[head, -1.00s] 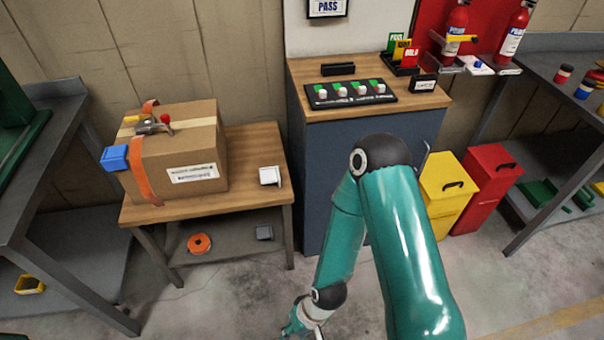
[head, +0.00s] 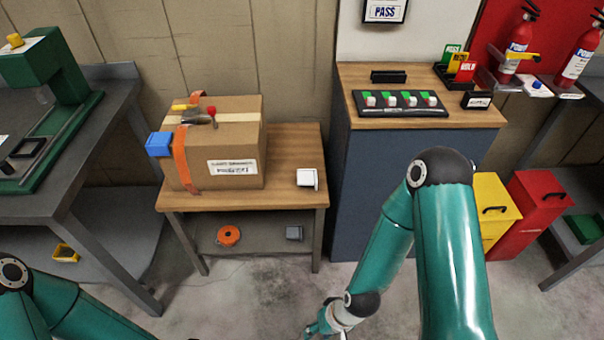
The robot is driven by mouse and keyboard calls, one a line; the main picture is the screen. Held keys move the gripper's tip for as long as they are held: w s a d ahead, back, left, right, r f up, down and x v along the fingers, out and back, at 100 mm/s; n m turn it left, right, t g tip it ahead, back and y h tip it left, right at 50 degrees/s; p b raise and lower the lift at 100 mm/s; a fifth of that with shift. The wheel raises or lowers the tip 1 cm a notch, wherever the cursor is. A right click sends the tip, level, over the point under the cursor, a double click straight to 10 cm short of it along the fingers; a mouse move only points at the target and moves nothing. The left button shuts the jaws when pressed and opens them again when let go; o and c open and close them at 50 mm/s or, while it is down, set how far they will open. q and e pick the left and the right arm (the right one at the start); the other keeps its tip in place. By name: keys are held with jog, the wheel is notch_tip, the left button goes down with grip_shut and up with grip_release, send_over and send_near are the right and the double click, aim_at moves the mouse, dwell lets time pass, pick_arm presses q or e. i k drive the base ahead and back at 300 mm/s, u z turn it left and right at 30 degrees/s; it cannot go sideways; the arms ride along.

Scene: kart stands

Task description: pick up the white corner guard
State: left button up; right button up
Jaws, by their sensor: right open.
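The white corner guard (head: 307,178) lies on the bare right end of the small wooden table (head: 290,147), right of the cardboard box. My right arm reaches down from the lower right. Its gripper (head: 322,332) is open at the bottom edge of the head view and partly cut off. It is well below and apart from the corner guard, in front of the table. My left arm shows at the lower left, but its gripper is out of view.
The cardboard box (head: 240,146) has an orange strap (head: 182,160) and a blue corner piece (head: 159,144). An orange roll (head: 229,236) and a grey block (head: 294,233) lie on the lower shelf. A dark cabinet (head: 365,190) stands close to the right. Floor in front is clear.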

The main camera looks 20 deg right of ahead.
aim_at(305, 176)
jog(key=i, duration=0.9)
